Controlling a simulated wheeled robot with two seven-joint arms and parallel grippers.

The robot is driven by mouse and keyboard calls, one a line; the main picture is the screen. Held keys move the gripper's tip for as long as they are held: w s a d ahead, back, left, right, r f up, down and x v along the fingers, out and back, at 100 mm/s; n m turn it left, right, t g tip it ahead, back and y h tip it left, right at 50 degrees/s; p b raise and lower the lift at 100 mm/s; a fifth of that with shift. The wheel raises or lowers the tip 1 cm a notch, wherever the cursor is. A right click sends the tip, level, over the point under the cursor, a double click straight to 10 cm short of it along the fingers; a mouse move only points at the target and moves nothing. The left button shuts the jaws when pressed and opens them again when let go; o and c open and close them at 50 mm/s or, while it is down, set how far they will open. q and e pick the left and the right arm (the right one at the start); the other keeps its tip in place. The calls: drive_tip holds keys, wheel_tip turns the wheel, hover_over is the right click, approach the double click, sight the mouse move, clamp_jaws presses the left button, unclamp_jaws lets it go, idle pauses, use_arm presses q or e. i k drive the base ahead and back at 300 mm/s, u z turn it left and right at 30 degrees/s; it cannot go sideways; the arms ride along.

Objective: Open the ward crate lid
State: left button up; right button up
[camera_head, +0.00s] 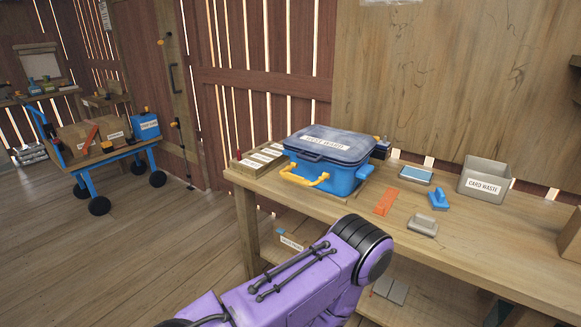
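The ward crate (341,181) is a blue box with a yellow handle (303,179) on its front left side. It stands on the wooden bench. Its dark grey-blue lid (338,143) lies flat on top and looks closed. A white label with dark lettering is on the lid. A purple link of my own arm reaches up from the bottom of the picture, in front of the bench and below the crate. Neither of my grippers is in view.
The wooden bench (476,255) also holds a grey bin (485,185) labelled CARD WASTE, an orange block (386,202), a blue-handled tool (438,199) and a grey tool (422,225). A low wooden tray (244,165) stands left of the crate. A loaded blue cart (82,165) stands farther left.

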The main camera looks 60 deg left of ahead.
sight(339, 146)
drive_tip(key=k, duration=0.55)
drive_tip(key=u, duration=1.7)
drive_tip(key=i, duration=0.35)
drive_tip(key=u, duration=0.1)
